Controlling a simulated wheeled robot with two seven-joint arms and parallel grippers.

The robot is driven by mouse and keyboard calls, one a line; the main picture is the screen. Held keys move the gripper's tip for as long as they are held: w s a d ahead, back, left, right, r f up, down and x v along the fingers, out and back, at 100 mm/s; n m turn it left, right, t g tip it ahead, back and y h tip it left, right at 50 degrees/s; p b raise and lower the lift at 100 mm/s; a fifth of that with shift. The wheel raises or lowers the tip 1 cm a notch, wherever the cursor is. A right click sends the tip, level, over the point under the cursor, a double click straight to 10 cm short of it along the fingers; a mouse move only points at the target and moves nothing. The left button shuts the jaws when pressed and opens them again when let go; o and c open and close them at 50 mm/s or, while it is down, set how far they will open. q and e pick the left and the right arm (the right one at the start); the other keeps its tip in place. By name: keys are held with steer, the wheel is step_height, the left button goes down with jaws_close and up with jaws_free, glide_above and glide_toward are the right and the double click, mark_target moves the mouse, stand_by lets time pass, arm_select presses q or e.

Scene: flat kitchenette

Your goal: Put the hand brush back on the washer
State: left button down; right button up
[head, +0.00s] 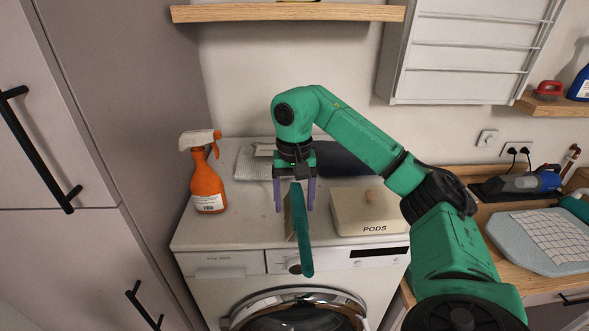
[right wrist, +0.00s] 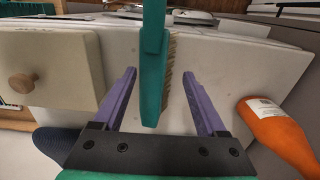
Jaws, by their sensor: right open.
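The teal hand brush (head: 302,235) with tan bristles is at the middle of the white washer's top (head: 240,228). Its handle points forward past the washer's front edge. My right gripper (head: 295,207) points down over the washer with its purple fingers open, one on each side of the brush. In the right wrist view the brush (right wrist: 153,75) stands between the spread fingers, with a gap on both sides and its bristles facing right. I cannot tell whether the brush fully rests on the top. My left gripper is not in view.
An orange spray bottle (head: 207,180) stands left of the gripper. A cream PODS box (head: 368,212) stands close on the right. Folded grey and dark cloths (head: 343,160) lie behind. A wooden shelf (head: 287,13) hangs above; a tall cabinet (head: 130,100) borders the left.

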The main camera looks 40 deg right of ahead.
step_height(320, 180, up, 9)
steer(key=shift+r, duration=0.15)
stand_by(0.4)
